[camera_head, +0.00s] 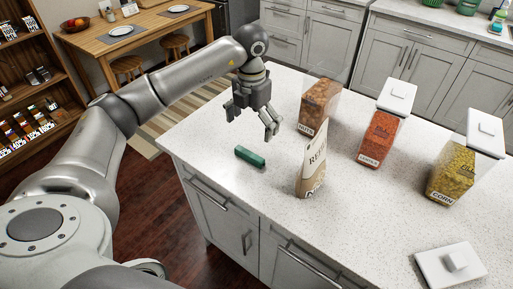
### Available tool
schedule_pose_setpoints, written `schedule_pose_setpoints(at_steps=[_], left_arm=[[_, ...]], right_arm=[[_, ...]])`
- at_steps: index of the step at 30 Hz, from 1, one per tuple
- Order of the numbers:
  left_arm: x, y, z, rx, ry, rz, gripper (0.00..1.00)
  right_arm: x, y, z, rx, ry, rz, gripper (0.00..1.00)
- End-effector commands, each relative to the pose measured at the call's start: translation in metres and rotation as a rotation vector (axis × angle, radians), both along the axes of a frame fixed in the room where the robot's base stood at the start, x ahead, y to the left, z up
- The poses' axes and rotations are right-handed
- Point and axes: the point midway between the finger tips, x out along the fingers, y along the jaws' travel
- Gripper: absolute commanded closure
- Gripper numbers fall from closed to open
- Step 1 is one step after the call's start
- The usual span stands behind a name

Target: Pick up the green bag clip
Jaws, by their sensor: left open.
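The green bag clip (250,156) lies flat on the white speckled counter, near its front left edge. My left gripper (271,132) is above the counter, up and to the right of the clip in the picture. It points down, its fingers are open, and nothing is between them. A paper bag (312,168) with printed letters stands upright to the right of the clip. My right gripper is out of view.
On the counter (350,224) stand a lidless container (319,104) of brown food, a lidded container (380,138) of red food and a lidded container (455,170) of yellow food labelled CORN. A loose white lid (450,266) lies at the front right. The counter left of the clip is clear.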

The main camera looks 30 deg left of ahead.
Motion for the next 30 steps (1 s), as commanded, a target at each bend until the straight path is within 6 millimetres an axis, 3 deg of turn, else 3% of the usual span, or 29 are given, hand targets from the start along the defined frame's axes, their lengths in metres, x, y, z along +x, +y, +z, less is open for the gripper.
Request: schedule_pose_setpoints(at_steps=[6, 11, 14, 22, 30], left_arm=[[-0.002, 0.0, -0.035, -0.001, 0.005, -0.002, 0.0], [-0.002, 0.0, -0.047, -0.001, 0.002, -0.002, 0.0], [-0.003, 0.001, -0.054, -0.002, 0.003, -0.001, 0.0], [-0.007, 0.002, -0.091, -0.003, 0.004, -0.002, 0.0], [-0.006, 0.002, -0.1, -0.001, 0.0, -0.002, 0.0]], right_arm=[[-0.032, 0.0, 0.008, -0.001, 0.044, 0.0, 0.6], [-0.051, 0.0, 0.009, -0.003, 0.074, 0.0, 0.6], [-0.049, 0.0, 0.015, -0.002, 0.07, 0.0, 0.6], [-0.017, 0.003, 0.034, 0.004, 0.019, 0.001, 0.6], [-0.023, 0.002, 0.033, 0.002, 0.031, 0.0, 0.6]])
